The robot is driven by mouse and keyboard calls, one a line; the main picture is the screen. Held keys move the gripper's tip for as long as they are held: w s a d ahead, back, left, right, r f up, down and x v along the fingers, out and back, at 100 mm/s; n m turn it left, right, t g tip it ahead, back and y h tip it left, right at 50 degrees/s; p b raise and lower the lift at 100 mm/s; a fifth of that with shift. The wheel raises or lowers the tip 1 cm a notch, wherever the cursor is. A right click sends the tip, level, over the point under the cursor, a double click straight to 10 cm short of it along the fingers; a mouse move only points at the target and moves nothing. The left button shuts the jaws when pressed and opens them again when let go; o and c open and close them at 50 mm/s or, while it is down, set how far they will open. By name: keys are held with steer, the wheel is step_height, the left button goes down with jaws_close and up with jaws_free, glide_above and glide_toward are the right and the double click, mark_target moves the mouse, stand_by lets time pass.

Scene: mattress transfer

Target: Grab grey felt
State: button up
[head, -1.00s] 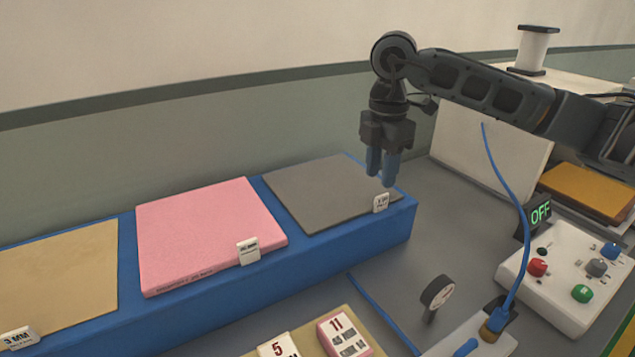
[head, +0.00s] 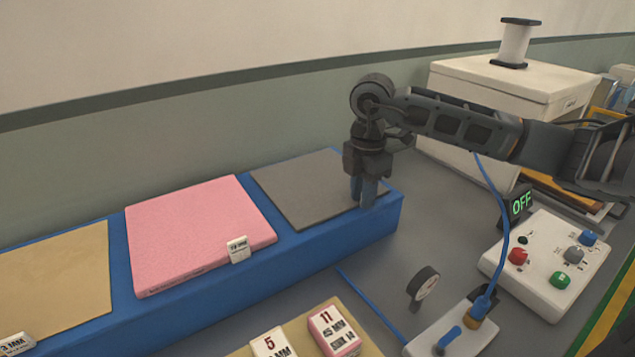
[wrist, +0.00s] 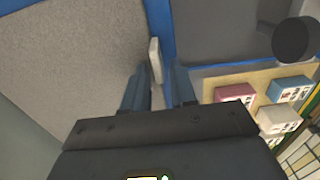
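The grey felt (head: 300,188) is a thin flat square lying at the right end of the long blue stand. It fills the left of the wrist view (wrist: 70,65). A small white label tag (wrist: 155,60) stands at its edge there; in the head view the fingers cover it. My gripper (head: 363,193) points down at the felt's front right corner. In the wrist view its two dark fingers (wrist: 160,92) are apart, one on the felt side of the edge and one past it. I cannot tell whether they touch the felt.
A pink pad (head: 195,235) and a tan sheet (head: 50,280) lie left of the felt on the blue stand (head: 330,252). A gauge (head: 424,285), a control box (head: 545,285) and an "OFF" display (head: 521,203) stand to the right. Numbered blocks (head: 335,332) lie in front.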

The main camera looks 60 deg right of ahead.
jaws_close()
